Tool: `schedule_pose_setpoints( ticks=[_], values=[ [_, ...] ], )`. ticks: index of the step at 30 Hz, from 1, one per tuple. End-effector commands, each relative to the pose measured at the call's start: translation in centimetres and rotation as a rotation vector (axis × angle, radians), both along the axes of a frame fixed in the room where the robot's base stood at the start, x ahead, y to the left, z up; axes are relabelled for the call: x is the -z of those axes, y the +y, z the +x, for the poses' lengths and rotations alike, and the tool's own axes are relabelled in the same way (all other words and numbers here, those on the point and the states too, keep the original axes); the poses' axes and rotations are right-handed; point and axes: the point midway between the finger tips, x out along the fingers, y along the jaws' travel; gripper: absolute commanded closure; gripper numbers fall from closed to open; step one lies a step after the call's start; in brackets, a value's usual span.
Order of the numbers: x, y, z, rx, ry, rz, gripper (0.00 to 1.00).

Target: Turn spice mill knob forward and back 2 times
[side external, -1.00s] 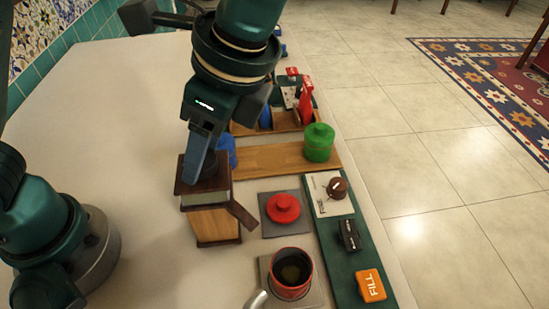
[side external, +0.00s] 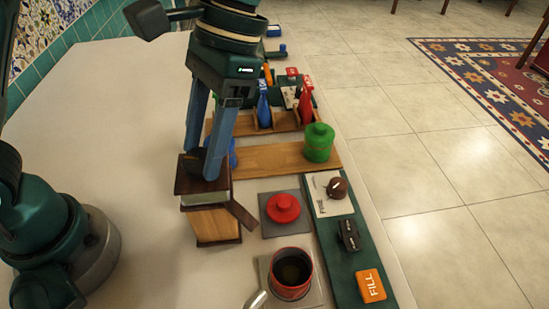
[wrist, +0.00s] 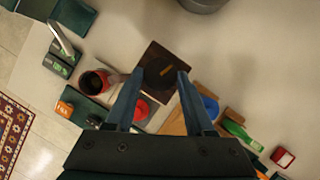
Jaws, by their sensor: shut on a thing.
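The spice mill (side external: 215,222) is a wooden box with a dark square top and a dark slanted flap at its right side. It stands upright on the table left of the red-lidded dish. Its dark round knob (wrist: 160,82) is on the top. My gripper (side external: 203,167) points down from above, with its two blue fingers on opposite sides of the knob. In the wrist view my gripper (wrist: 160,73) is shut on the knob, with one finger at each side. The fingers partly hide the knob in the side view.
A red-lidded dish (side external: 283,208), a red pot (side external: 291,274) and a green panel (side external: 350,268) with a brown dial (side external: 337,187) stand to the right. A green jar (side external: 319,143) sits on a wooden board (side external: 270,159) behind. The table left of the mill is clear.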

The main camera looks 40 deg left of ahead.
Motion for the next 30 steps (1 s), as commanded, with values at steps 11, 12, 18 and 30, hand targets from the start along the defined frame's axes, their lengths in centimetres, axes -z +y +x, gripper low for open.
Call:
schedule_pose_setpoints(
  ticks=[11, 12, 18, 30],
  values=[
    [-0.07, 0.17, 0.18, -0.209, -0.008, -0.005, 1.00],
    [-0.08, 0.18, 0.18, -0.220, -0.008, -0.005, 1.00],
    [-0.06, 0.19, 0.17, -0.254, -0.007, -0.004, 1.00],
    [-0.04, 0.20, 0.19, -0.259, -0.008, -0.005, 1.00]
  ],
)
